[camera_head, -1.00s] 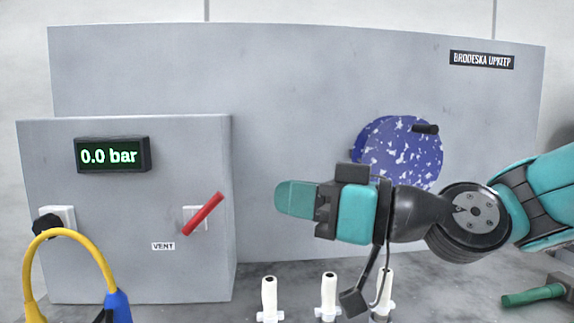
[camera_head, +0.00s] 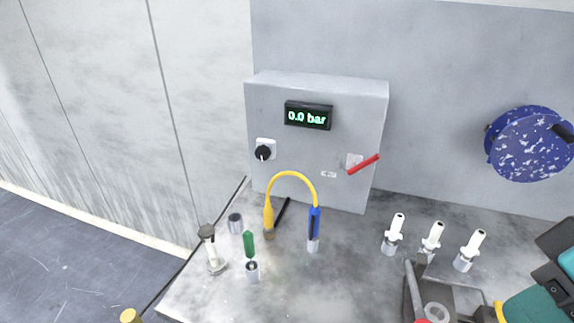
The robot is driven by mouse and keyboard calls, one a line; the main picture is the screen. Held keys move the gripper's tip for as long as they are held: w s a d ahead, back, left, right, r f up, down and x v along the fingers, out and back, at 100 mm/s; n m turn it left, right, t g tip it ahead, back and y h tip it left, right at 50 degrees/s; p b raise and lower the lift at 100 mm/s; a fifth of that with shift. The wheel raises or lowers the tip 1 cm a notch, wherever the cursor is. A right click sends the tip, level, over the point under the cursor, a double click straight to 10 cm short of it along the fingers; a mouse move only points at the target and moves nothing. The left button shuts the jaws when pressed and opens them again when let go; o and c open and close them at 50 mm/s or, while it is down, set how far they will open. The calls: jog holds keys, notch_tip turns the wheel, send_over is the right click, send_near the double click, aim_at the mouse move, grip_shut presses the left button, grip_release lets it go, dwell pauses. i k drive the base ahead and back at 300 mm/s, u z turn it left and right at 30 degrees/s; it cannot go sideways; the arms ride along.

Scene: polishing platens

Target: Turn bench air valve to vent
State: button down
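The air valve's red lever (camera_head: 363,164) is on the front of the grey box (camera_head: 260,105), tilted with its right end up. A small label (camera_head: 328,174), too small to read now but reading VENT in the earlier frame, is to the lower left of the lever. The display (camera_head: 308,115) above reads 0.0 bar.
A yellow hose (camera_head: 291,174) with a blue handle (camera_head: 314,224) arches in front of the box. Several white-topped pieces (camera_head: 433,237) stand on the bench at the right. A green cylinder (camera_head: 249,243) and small metal parts stand at the left. A blue speckled disc (camera_head: 532,146) hangs on the panel.

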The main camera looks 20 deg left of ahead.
aim_at(354, 169)
jog(key=u, duration=0.75)
jog(key=i, duration=0.85)
jog(key=z, duration=0.4)
